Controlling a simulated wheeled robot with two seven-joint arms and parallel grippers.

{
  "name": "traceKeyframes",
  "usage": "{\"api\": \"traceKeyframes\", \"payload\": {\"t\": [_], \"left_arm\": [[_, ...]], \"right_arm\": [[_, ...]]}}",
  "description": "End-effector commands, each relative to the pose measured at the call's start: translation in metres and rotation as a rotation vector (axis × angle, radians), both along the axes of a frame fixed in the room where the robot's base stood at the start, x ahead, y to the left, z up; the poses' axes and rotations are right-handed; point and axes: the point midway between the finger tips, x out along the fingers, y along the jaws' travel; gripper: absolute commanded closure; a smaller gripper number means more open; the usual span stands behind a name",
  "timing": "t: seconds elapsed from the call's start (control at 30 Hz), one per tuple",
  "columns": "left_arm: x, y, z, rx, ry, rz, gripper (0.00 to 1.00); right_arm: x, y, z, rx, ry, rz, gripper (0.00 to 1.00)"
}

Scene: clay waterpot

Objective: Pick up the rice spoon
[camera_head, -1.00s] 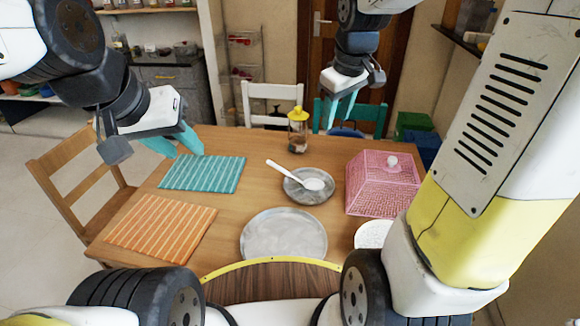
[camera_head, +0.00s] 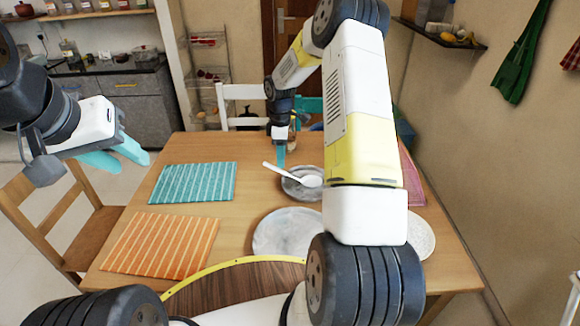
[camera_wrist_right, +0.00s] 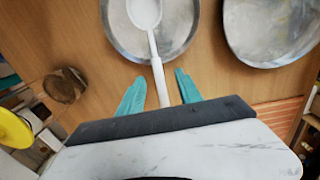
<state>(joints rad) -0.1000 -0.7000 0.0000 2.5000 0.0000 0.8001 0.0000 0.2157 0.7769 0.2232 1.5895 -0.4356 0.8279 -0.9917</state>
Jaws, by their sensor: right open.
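The white rice spoon (camera_head: 305,179) lies with its bowl on a small grey plate (camera_head: 290,190) and its handle sticking out over the rim. In the right wrist view, the spoon's handle (camera_wrist_right: 158,78) points between the two teal fingers of my right gripper (camera_wrist_right: 160,92). These fingers are apart, one on each side of the handle's end. In the head view my right gripper (camera_head: 280,158) points down just above the handle end. My left gripper (camera_head: 118,158) is in the air at the left, away from the spoon; its fingers show no held object.
A large grey plate (camera_head: 285,235) lies in front of the small plate. A teal mat (camera_head: 193,182) and an orange mat (camera_head: 160,245) lie at the left. A wooden chair (camera_head: 65,225) stands at the left.

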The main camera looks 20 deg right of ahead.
Motion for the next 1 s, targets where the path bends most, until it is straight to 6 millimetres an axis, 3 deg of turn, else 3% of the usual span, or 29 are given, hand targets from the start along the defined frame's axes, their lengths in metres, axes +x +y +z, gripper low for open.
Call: {"api": "traceKeyframes", "payload": {"t": [0.43,0.77,1.0], "left_arm": [[0.0,0.0,0.0,0.0,0.0,0.0,0.64],[0.0,0.0,0.0,0.0,0.0,0.0,0.64],[0.0,0.0,0.0,0.0,0.0,0.0,0.64]], "right_arm": [[0.005,0.001,-0.06,0.001,0.002,-0.002,0.58],[0.006,0.001,-0.068,0.001,-0.001,-0.002,0.58],[0.005,0.001,-0.068,0.001,0.0,-0.003,1.0]]}}
